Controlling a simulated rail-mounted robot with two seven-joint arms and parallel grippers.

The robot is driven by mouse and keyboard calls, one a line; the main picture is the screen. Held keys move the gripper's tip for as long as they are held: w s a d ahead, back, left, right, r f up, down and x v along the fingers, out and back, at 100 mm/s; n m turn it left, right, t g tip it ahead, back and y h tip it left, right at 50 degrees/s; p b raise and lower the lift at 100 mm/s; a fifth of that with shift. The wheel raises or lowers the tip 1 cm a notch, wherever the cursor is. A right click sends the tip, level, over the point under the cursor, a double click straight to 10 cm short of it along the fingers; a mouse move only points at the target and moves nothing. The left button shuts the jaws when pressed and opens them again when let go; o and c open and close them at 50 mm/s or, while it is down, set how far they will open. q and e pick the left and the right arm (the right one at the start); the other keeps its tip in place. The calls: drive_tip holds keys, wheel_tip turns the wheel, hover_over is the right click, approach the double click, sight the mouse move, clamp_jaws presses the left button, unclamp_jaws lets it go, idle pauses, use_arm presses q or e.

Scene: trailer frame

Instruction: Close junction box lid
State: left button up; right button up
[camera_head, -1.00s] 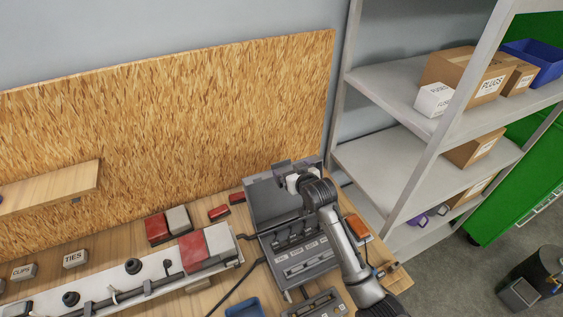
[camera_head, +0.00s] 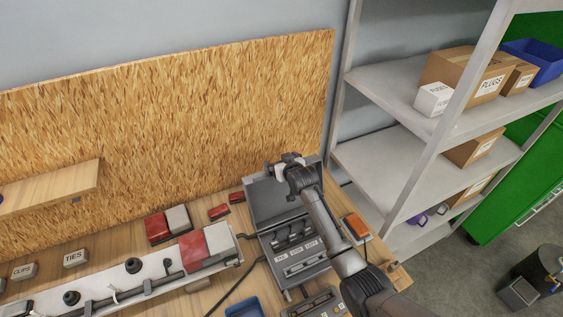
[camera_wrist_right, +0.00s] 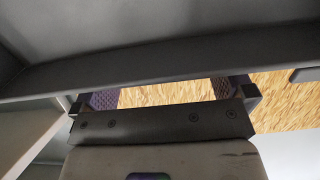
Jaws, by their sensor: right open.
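The grey junction box (camera_head: 312,272) sits on the bench with its lid (camera_head: 263,204) standing open at the back. Inside the box I see dark components and a row of small white labels. My right gripper (camera_head: 284,161) is at the top of the raised lid, with the arm partly covering the lid's right side. Its jaws are apart. In the right wrist view the open fingers (camera_wrist_right: 165,95) show beyond a grey band that looks like the lid's edge (camera_wrist_right: 160,62); I cannot tell whether they touch it. My left gripper is not in view.
An orange item (camera_head: 356,226) lies right of the box. A chipboard panel (camera_head: 180,130) stands behind, and a metal shelf (camera_head: 400,170) rises at the right.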

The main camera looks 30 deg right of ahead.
drive_tip(key=c, duration=1.2)
drive_tip(key=shift+o, duration=0.2)
drive_tip(key=shift+s+a+r, duration=0.1)
drive_tip(key=shift+s+r, duration=0.15)
drive_tip(key=shift+s, duration=0.35)
drive_tip(key=s+a+t+h+p, duration=0.1)
drive_tip(key=s+t, duration=0.4)
drive_tip(key=s, duration=0.8)
drive_tip(key=shift+s+a+r+t, duration=0.25)
drive_tip(key=shift+s+a+t, duration=0.1)
drive_tip(key=shift+a, duration=0.3)
drive_tip(key=shift+f, duration=0.1)
drive_tip(key=o, duration=1.2)
drive_tip(key=shift+c, duration=0.2)
